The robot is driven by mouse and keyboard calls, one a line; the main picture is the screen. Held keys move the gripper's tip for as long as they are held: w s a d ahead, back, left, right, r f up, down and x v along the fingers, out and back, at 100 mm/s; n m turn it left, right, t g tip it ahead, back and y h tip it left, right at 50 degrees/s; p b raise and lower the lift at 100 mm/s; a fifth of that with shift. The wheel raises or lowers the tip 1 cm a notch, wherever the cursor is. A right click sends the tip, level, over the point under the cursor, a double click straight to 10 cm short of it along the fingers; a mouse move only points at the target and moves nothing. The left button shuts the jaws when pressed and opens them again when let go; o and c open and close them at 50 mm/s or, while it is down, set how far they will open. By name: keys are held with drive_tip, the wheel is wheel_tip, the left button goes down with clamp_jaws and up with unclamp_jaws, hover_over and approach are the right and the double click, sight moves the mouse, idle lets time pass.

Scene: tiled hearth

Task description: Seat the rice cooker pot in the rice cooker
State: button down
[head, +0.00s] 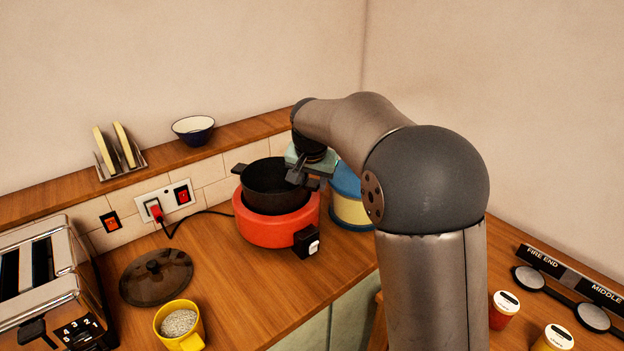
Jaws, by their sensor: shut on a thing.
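The rice cooker pot (262,187) is black with two side handles. It is at the red rice cooker (262,231), with its upper wall standing above the cooker's rim. Whether its base is inside or just above the cooker is hidden. My gripper (299,178) is shut on the pot at its right-hand handle; the fingertips are partly hidden. The cooker has a black box with a white switch on its front right. A dark glass lid (156,277) with a black knob lies on the counter at the left.
A chrome toaster (48,285) stands at the left and a yellow cup of grains (180,324) at the front. A blue and cream canister (349,197) is close behind my gripper. A red plug (156,211) and black cord run along the tiled wall. A bowl (194,130) sits on the ledge.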

drive_tip(key=shift+f+b, duration=1.1)
drive_tip(key=shift+f, duration=0.4)
drive_tip(key=c, duration=0.8)
unclamp_jaws()
drive_tip(key=shift+o, duration=0.2)
drive_tip(key=v, duration=1.7)
drive_tip(key=shift+r, duration=0.25)
